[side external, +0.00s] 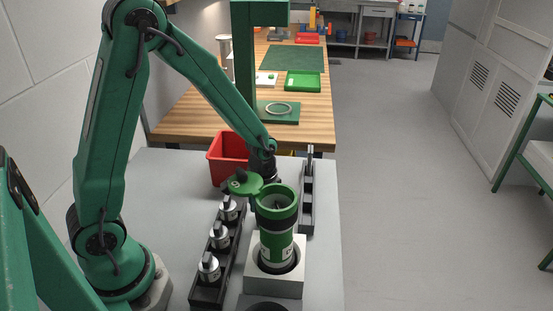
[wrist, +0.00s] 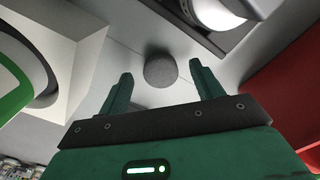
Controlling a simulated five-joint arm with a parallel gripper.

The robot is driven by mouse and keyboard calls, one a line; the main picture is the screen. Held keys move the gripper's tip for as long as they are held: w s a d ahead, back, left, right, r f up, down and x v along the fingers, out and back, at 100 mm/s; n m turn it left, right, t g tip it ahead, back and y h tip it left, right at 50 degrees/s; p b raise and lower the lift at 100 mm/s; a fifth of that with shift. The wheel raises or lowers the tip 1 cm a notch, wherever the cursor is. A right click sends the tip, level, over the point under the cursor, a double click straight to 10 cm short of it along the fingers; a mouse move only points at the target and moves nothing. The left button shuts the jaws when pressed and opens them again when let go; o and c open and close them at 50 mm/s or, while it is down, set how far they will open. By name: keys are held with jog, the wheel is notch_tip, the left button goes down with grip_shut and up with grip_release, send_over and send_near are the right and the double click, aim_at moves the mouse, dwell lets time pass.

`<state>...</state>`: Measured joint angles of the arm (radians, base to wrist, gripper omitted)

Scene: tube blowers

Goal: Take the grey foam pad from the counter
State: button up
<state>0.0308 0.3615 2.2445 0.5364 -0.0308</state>
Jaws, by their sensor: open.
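The grey foam pad (wrist: 160,71) shows in the wrist view as a small, dark grey round piece on the light counter (wrist: 128,43). My gripper (wrist: 160,68) is open, with one green finger to each side of the pad in the picture and a visible gap on both sides. Nothing is held. I cannot tell how far the fingertips are above the counter. In the side view my gripper's fingers and the pad are hidden behind the green tube (side external: 276,222).
The tube stands in a white block (side external: 290,287), also at the left of the wrist view (wrist: 85,45). A black rack (side external: 228,262) holds several metal pieces. A narrow dark rack (side external: 306,205) stands right. A red bin (side external: 228,145) is behind; a wooden bench (side external: 190,115) lies beyond.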

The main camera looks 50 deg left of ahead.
jog(key=shift+f, duration=0.6)
jog(key=c, duration=1.1)
